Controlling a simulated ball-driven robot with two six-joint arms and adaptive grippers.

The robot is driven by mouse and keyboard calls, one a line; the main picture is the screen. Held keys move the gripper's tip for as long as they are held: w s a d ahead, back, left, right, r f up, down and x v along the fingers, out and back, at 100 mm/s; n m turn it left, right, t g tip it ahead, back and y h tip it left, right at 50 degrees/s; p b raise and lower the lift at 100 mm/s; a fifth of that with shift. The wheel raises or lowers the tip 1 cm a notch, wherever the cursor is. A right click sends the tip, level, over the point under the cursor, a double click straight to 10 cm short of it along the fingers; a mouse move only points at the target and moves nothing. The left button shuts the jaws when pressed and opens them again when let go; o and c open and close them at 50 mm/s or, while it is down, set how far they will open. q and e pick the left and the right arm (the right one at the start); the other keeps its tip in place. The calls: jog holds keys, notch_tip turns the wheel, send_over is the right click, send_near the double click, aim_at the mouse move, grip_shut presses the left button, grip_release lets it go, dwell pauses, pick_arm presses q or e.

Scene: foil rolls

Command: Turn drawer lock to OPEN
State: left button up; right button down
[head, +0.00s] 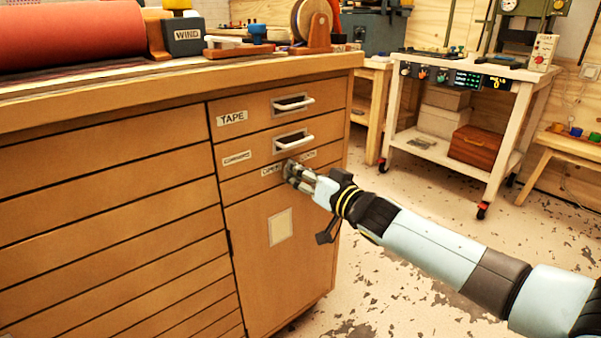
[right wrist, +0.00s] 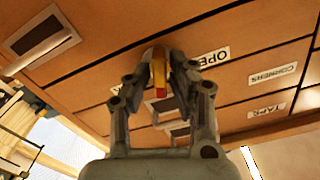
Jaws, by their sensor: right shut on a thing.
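The lock knob (right wrist: 159,74) is a small yellow piece with a red end on the wooden cabinet front, seen in the right wrist view. My right gripper (head: 292,172) is shut on it, with one finger on each side; it also shows in the right wrist view (right wrist: 157,66). In the head view the fingers hide the knob. A white label reading "OPE", its end cut by a finger (right wrist: 211,58), sits just beside the knob. I cannot tell whether the knob points at it. My left gripper is not in view.
The cabinet (head: 110,190) has drawers with white handles (head: 293,140) above the gripper and a "TAPE" label (head: 232,117). A red roll (head: 70,32) lies on top. A wheeled cart (head: 450,170) stands at the right. The floor between is clear.

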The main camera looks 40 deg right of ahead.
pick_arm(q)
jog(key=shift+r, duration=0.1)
pick_arm(e)
jog(key=shift+n+p, duration=0.3)
jog(key=shift+n, duration=0.9)
jog(key=n, duration=0.2)
jog(key=shift+a+n, duration=0.1)
jog(key=shift+n, duration=0.3)
jog(key=n, duration=0.6)
jog(key=shift+a+f+n, duration=0.1)
jog(key=shift+n, duration=0.5)
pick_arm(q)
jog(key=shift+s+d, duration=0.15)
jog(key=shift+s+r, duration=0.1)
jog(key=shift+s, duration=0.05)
pick_arm(e)
jog(key=shift+n, duration=0.4)
